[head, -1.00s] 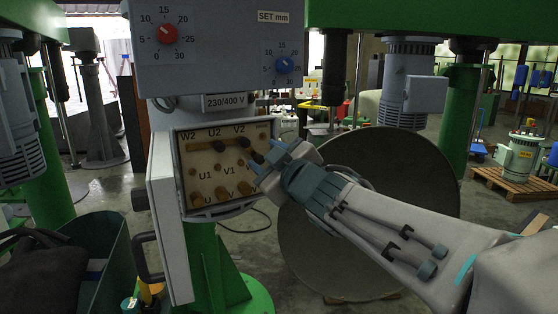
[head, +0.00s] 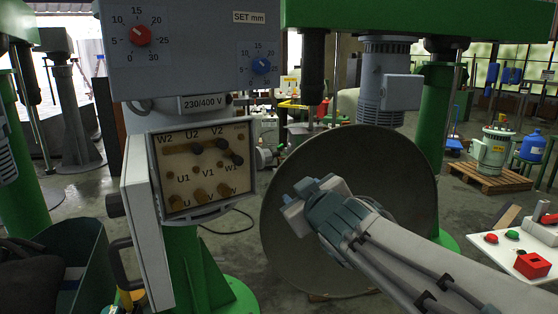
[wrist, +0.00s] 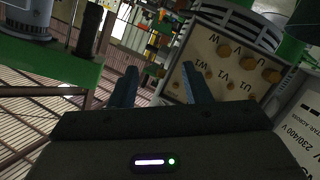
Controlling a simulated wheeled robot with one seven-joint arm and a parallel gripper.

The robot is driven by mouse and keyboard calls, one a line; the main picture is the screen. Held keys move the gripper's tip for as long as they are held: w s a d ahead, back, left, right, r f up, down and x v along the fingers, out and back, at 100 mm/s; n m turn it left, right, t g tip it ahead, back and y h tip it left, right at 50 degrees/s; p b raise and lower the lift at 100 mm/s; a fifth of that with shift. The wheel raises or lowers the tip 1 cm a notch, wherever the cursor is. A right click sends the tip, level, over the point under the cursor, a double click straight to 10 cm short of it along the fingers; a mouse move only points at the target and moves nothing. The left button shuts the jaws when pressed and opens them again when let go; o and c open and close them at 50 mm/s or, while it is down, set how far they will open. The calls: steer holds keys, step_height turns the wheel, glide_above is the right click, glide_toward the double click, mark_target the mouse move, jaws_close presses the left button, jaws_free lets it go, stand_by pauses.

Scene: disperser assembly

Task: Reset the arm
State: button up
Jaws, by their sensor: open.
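My gripper (head: 296,200) is in front of the large grey disc, to the right of the terminal box and apart from it. In the wrist view its two blue fingers (wrist: 158,86) stand apart with nothing between them. The terminal box panel (head: 204,168) is beige, with brass terminals labelled U, V, W and U1 to W2. A brass bar and dark pieces lie along its upper row. The panel also shows in the wrist view (wrist: 225,72), beyond the right finger.
A grey control box (head: 195,50) with a red and a blue knob hangs above the panel. The large disc (head: 400,180) stands behind my arm. An open dark green bin (head: 85,260) is at the lower left. A white table with buttons (head: 515,250) is at the right.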

steer(key=s+d+f+m+g+h, duration=0.3)
steer(key=s+d+f+m+h, duration=0.1)
steer(key=d+f, duration=0.4)
steer(key=s+d+f+m+g, duration=0.3)
steer(key=s+f+g, duration=0.5)
steer(key=s+f, duration=0.5)
steer(key=s+m, duration=0.1)
steer(key=s, duration=0.2)
steer(key=shift+d+m+g, duration=0.15)
steer(key=shift+m+g, duration=0.25)
